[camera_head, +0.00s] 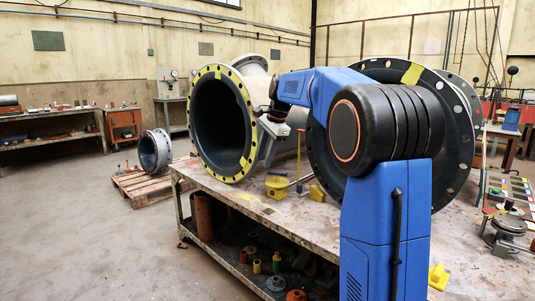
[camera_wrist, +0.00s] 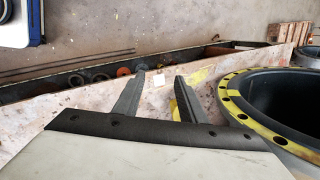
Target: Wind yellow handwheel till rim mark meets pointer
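A squat yellow round piece (camera_head: 277,187), which may be the yellow handwheel, sits on the worktable between the two big pipe flanges. It is too small to make out a rim mark or pointer. In the wrist view a yellow piece (camera_wrist: 188,102) shows beside my right-hand finger, partly hidden by it; I cannot tell if it is the same one. My gripper (camera_wrist: 160,78) is open, with two grey fingers apart and nothing between them. It is above the tabletop, and I see no contact with the yellow piece.
A large pipe with a yellow flange (camera_head: 246,160) stands left of the yellow piece. A dark flanged pipe (camera_head: 455,115) stands behind my arm. The worktable (camera_head: 240,202) has loose parts on its lower shelf. The floor (camera_head: 90,225) at left is clear.

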